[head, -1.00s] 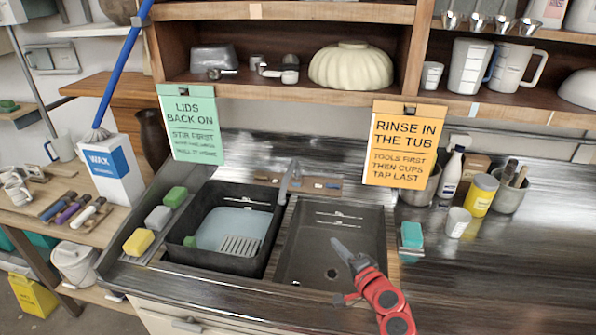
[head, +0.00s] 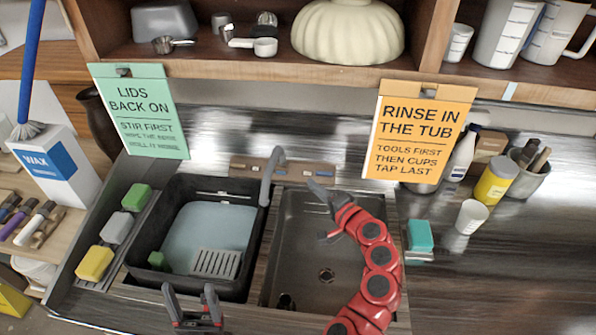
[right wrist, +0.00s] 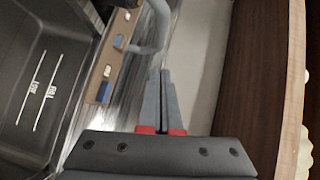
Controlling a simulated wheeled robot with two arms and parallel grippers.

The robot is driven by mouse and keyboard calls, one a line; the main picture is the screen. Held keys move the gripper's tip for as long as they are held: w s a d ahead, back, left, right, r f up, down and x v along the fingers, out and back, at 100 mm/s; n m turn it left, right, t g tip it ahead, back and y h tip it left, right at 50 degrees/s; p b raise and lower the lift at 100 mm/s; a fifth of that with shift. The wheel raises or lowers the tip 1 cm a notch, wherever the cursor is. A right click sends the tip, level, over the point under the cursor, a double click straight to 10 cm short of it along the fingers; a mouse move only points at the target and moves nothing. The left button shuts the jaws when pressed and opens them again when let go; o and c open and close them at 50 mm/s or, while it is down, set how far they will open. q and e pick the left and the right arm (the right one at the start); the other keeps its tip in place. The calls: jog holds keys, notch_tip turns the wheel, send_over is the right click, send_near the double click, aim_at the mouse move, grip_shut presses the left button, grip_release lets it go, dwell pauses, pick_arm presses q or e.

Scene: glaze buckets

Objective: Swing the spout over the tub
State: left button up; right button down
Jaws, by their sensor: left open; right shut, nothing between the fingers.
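The grey curved spout (head: 270,175) rises at the back between the two basins. Its free end hangs over the strip by the black tub's right edge. The black tub (head: 240,197) on the left holds pale blue water or lining and a grey grate. My right gripper (head: 318,190) is shut and empty, just right of the spout and apart from it in the head view. In the right wrist view, the spout (right wrist: 155,30) curves just beyond the closed fingertips (right wrist: 161,75); contact cannot be told. My left gripper (head: 190,295) is open and empty at the tub's front edge.
The right basin (head: 300,240) lies under my right arm. A wooden strip (head: 240,165) with small blocks runs behind the spout. Sponges (head: 95,262) line the left side. An orange sign (head: 420,135) and a green sign (head: 140,115) hang from the shelf above.

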jog(key=s+a+x, duration=0.1)
jog(key=a+x, duration=0.1)
jog(key=x, duration=1)
jog(key=shift+s+a+f, duration=0.2)
jog(key=shift+s, duration=0.05)
jog(key=shift+a, duration=0.1)
